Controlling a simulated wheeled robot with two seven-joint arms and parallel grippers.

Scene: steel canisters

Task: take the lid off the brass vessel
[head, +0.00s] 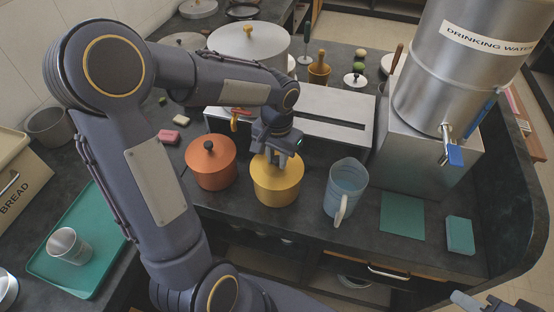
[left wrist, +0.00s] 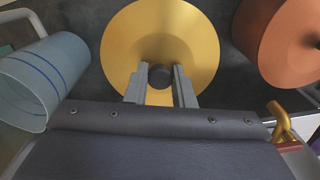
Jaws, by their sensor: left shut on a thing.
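The brass vessel (head: 278,185) stands on the dark counter near its front edge, with its brass lid (left wrist: 160,40) on top. The lid has a dark round knob (left wrist: 160,75). My left gripper (head: 279,160) is over the vessel, and in the left wrist view its two fingers (left wrist: 160,84) are shut on the knob from either side. In the head view the fingers hide the knob and part of the lid. Whether the lid is raised at all I cannot tell. My right gripper (head: 470,300) shows only partly at the bottom right edge, and its jaws cannot be made out.
A copper pot (head: 210,168) with a black knob stands close left of the vessel. A blue jug (head: 344,188) stands to its right. A steel box (head: 335,115) is behind. A green mat (head: 402,215) and a teal block (head: 460,235) lie farther right.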

